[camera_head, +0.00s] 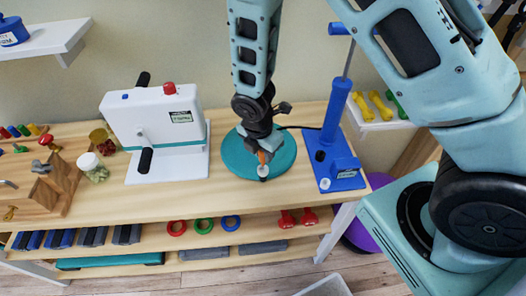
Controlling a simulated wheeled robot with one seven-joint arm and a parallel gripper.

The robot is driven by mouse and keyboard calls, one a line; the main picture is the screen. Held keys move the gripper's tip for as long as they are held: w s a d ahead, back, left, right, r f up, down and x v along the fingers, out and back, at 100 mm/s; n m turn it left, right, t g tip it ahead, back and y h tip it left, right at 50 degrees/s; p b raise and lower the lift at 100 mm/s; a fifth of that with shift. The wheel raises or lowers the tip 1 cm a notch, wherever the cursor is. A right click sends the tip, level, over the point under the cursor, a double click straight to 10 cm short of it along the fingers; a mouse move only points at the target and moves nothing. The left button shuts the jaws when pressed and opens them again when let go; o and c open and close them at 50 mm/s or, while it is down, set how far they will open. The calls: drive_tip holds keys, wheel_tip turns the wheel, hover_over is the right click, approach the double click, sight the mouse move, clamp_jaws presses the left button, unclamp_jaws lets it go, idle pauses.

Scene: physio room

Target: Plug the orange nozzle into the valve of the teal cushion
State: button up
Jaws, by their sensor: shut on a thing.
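The teal cushion (235,158) is a round, flat disc lying on the wooden tabletop at the middle of the view. My gripper (264,157) points down over the cushion, a little right of its centre. It is shut on the orange nozzle (263,156), of which only a small orange patch shows between the fingers. A small pale piece (263,171) shows just below the fingertips; I cannot tell whether it is the cushion's valve, nor whether the nozzle touches it. My gripper and wrist hide part of the cushion.
A blue hand pump (335,120) stands right of the cushion, with a dark hose (296,127) near my wrist. A white crank machine (160,118) stands left. The table's front strip is clear.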

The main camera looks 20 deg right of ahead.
drive_tip(key=shift+f+b, duration=0.95)
drive_tip(key=shift+f, duration=0.45)
idle(0.6)
drive_tip(key=o, duration=1)
drive_tip(key=shift+r+p, duration=2.9)
drive_tip(key=shift+r, duration=0.65)
drive_tip(key=s+a+r+m+b, duration=0.2)
drive_tip(key=s+r+m, duration=0.3)
drive_tip(key=s, duration=0.1)
drive_tip(key=s+a+r+m+y+b, duration=0.1)
drive_tip(key=s+a+r+m+b, duration=0.1)
drive_tip(key=s+r+m, duration=0.3)
drive_tip(key=s+a+r+m+y+b, duration=0.1)
drive_tip(key=s+a+r+m+b, duration=0.1)
drive_tip(key=s+r+m, duration=0.3)
drive_tip(key=shift+s+a+r+m+g, duration=0.1)
drive_tip(key=shift+s+r+m+g, duration=0.15)
drive_tip(key=shift+s, duration=0.8)
drive_tip(key=shift+s+a+r+m+g, duration=0.15)
drive_tip(key=shift+s+r, duration=0.1)
drive_tip(key=shift+s, duration=0.75)
